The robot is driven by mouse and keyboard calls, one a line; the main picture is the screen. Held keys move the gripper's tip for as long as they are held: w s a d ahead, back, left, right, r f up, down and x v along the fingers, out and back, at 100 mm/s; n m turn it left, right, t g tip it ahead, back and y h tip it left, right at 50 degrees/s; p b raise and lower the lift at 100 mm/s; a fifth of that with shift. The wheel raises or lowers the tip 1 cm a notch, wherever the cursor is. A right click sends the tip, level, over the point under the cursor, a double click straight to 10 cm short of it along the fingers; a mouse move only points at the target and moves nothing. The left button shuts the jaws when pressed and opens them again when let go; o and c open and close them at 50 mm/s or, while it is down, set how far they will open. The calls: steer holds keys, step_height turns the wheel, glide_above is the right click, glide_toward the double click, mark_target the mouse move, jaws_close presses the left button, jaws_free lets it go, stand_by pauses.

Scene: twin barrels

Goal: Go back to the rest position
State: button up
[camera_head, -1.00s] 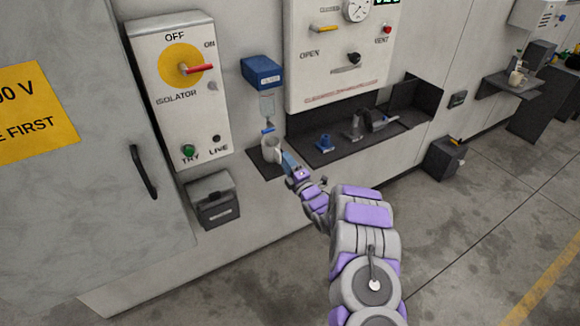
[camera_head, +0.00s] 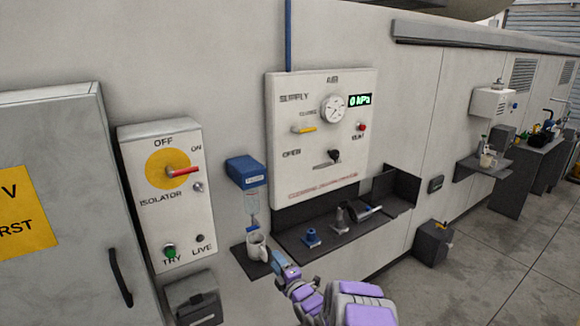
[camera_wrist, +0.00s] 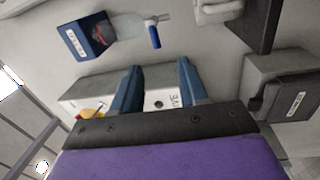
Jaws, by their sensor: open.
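In the wrist view my gripper (camera_wrist: 160,88) is open, with nothing held between the fingers. The isolator box (camera_wrist: 88,90) shows behind them. The dispenser also shows in the wrist view (camera_wrist: 85,42), with a blue lever (camera_wrist: 153,33).
The isolator box (camera_head: 141,190) with a red handle is left of the dispenser. The air panel (camera_head: 285,130) is to the right, above a dark tray (camera_head: 295,255) holding fittings. A dark box (camera_head: 195,306) is below the isolator. Open floor (camera_head: 500,270) lies at right.

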steer(key=s+d+r+m+g+h, duration=0.75)
steer(key=s+d+r+m, duration=0.4)
steer(key=s, duration=0.35)
steer(key=s+d+r+m+g+h, duration=0.1)
steer(key=s+d+m+g, duration=0.1)
steer(key=s, duration=1.3)
steer(key=s+d+r+m+g, duration=0.2)
steer(key=s+m+g, duration=0.3)
steer(key=s, duration=1)
steer(key=s+d+r+m+g+h, duration=0.1)
steer(key=s+d+m+g, duration=0.2)
steer(key=s, duration=1.2)
steer(key=shift+s+d+r+m+h, duration=0.2)
steer(key=shift+d+r+m+h, duration=0.15)
steer(key=shift+m, duration=0.8)
steer(key=shift+g, duration=0.25)
